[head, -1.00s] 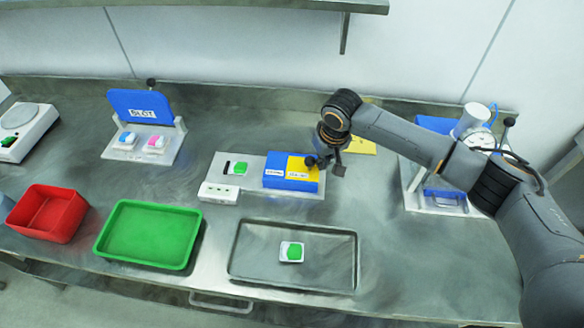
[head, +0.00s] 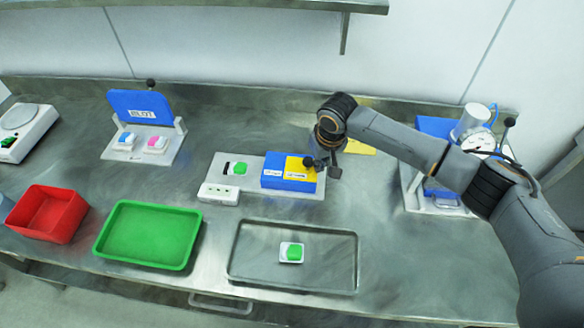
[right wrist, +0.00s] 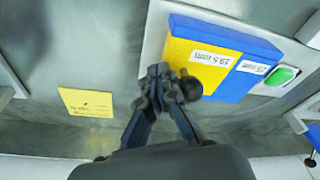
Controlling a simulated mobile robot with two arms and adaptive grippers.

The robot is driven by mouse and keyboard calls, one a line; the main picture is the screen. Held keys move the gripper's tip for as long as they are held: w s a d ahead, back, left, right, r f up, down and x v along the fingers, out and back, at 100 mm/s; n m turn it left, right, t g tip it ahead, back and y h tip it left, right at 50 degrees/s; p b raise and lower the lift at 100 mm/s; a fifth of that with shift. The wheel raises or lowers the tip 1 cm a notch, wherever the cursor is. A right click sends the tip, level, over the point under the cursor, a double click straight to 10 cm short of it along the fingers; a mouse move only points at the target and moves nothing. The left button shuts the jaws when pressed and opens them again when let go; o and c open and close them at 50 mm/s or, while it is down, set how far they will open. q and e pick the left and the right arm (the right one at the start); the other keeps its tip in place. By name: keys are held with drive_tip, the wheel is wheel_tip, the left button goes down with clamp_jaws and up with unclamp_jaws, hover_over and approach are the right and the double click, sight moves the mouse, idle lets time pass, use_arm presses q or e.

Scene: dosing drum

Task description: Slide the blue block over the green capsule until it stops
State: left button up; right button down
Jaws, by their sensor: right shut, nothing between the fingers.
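The blue block (head: 277,171), with a yellow section and white labels, sits at the right end of a pale base plate (head: 240,160). The green capsule (head: 240,169) lies on the plate to the left of the block, beside a dark slot, uncovered and apart from the block. In the right wrist view, the block (right wrist: 258,88) and the green capsule (right wrist: 282,75) both show. My right gripper (head: 325,165) is shut and empty at the block's right, yellow end, close to a dark round knob (right wrist: 191,88); contact is unclear. My left gripper is not in view.
A white box with sockets (head: 218,194) stands in front of the plate. A metal tray (head: 335,262) with another green capsule, a green tray (head: 150,235) and a red bin (head: 48,213) lie nearer. A yellow note (head: 359,146) lies behind my right gripper.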

sight(281, 166)
drive_tip(key=shift+w+a, duration=0.2)
drive_tip(key=shift+a, duration=0.7)
drive_tip(key=shift+w+a, duration=0.15)
drive_tip(key=shift+a, duration=0.75)
drive_tip(key=shift+w+a, duration=0.2)
drive_tip(key=shift+a, duration=0.7)
drive_tip(key=shift+w+a+b, duration=0.15)
drive_tip(key=shift+a+b, duration=0.05)
drive_tip(key=shift+a, duration=0.55)
drive_tip(key=shift+w+a+b, duration=0.15)
drive_tip(key=shift+a, duration=0.55)
drive_tip(key=shift+w+a+b, duration=0.2)
drive_tip(key=shift+a+b, duration=0.05)
drive_tip(key=shift+a, duration=0.65)
drive_tip(key=shift+w+a+b, duration=0.2)
drive_tip(key=shift+a+b, duration=0.05)
drive_tip(key=shift+a, duration=0.6)
drive_tip(key=shift+s+d+r+p, duration=0.15)
drive_tip(key=shift+d+p, duration=0.25)
drive_tip(key=shift+p, duration=0.25)
drive_tip(key=shift+d+p, duration=0.3)
drive_tip(key=shift+d, duration=0.1)
wheel_tip(281, 166, up, 8)
drive_tip(key=p, duration=0.8)
